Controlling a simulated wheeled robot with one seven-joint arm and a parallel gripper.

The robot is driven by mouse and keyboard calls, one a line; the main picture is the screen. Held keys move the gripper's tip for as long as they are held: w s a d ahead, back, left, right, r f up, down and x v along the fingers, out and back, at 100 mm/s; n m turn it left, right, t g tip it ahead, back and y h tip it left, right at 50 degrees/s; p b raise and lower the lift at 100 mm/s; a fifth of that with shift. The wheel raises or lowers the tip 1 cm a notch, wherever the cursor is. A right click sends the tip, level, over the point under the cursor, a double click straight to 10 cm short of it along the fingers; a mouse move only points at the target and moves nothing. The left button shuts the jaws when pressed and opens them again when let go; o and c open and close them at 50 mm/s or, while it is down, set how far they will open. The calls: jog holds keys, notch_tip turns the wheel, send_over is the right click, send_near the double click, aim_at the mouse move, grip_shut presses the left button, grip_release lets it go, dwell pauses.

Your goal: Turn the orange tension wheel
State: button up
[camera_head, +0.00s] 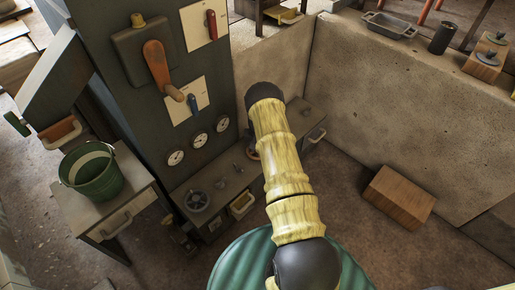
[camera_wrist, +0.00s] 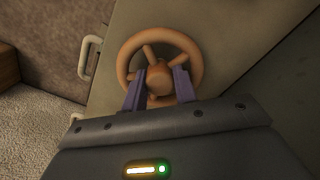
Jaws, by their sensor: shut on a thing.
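The orange tension wheel (camera_wrist: 196,50) shows in the wrist view, with a round rim, spokes and a thick hub, mounted on a drab cabinet. My gripper (camera_wrist: 160,80) has two purple fingers, one on each side of the wheel's hub, inside the rim. It is shut on the wheel. The fingers cover part of the hub and the lower spokes, and the gripper body covers what lies nearer. In the head view my yellow arm reaches down to the low cabinet (camera_head: 232,183) and hides my gripper and most or all of the wheel.
A dark panel (camera_head: 130,95) with an orange lever (camera_head: 158,65) and several gauges stands left of my arm. A green bucket (camera_head: 90,172) sits on a side table. A wooden box (camera_head: 398,197) lies on the floor at right, by a concrete wall (camera_head: 410,110). Floor between is clear.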

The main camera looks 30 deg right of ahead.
jog(key=shift+s, duration=0.1)
dwell(0.3)
jog(key=o, duration=0.7)
notch_tip(320, 180, up, 17)
jog(key=p, duration=0.5)
jog(key=shift+r, duration=0.2)
